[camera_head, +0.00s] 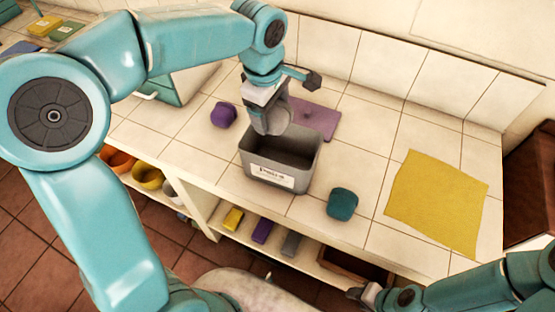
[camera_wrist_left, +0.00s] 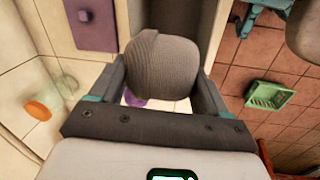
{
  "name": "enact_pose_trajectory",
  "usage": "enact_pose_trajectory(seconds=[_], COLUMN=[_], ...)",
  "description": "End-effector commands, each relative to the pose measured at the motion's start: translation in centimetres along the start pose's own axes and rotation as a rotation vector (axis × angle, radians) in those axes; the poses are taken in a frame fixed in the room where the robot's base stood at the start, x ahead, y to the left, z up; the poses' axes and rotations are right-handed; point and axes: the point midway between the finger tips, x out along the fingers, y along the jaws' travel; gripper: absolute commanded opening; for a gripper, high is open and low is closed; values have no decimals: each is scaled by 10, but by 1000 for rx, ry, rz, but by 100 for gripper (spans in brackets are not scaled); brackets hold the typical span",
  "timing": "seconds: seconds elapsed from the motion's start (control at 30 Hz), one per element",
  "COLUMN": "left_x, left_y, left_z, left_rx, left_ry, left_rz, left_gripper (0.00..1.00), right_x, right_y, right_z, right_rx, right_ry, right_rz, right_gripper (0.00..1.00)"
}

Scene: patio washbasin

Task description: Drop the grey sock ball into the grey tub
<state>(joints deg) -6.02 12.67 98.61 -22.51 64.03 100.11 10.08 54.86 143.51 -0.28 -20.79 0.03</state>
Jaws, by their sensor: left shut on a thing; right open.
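The grey sock ball (camera_wrist_left: 160,68) is between the fingers of my left gripper (camera_wrist_left: 160,85) in the left wrist view, its ribbed knit facing the camera. In the head view my left gripper (camera_head: 270,122) points down at the back left rim of the grey tub (camera_head: 296,178). The tub stands on the tiled counter with a white label on its front. The ball is hard to tell from the gripper there, and its height over the rim is unclear. My right gripper (camera_head: 366,295) is open and low at the bottom, in front of the counter.
A purple sock ball (camera_head: 223,115) lies left of the tub, and a teal one (camera_head: 342,204) lies to its right. A yellow cloth (camera_head: 437,200) covers the right counter. Shelves below hold several coloured items.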

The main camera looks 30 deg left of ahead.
Motion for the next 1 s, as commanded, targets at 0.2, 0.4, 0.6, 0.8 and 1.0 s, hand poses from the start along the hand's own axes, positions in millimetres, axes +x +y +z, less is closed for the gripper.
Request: enact_pose_trajectory(seconds=[0.2,0.4,0.6,0.8,1.0], left_x=[12,11,11,-2,-50], left_y=[-2,-1,-1,0,0], left_z=[1,2,2,2,2], left_rx=[-1,-1,-1,-2,-2], left_ry=[0,0,0,0,0], left_rz=[1,1,0,5,8], left_gripper=[47,89,100,100,100], right_x=[9,8,8,8,6], right_y=[3,3,3,3,2], right_z=[0,0,0,0,0], right_rx=[0,0,0,0,0], right_ry=[0,0,0,0,0], right_rz=[0,0,0,0,0], right_gripper=[43,43,43,43,43])
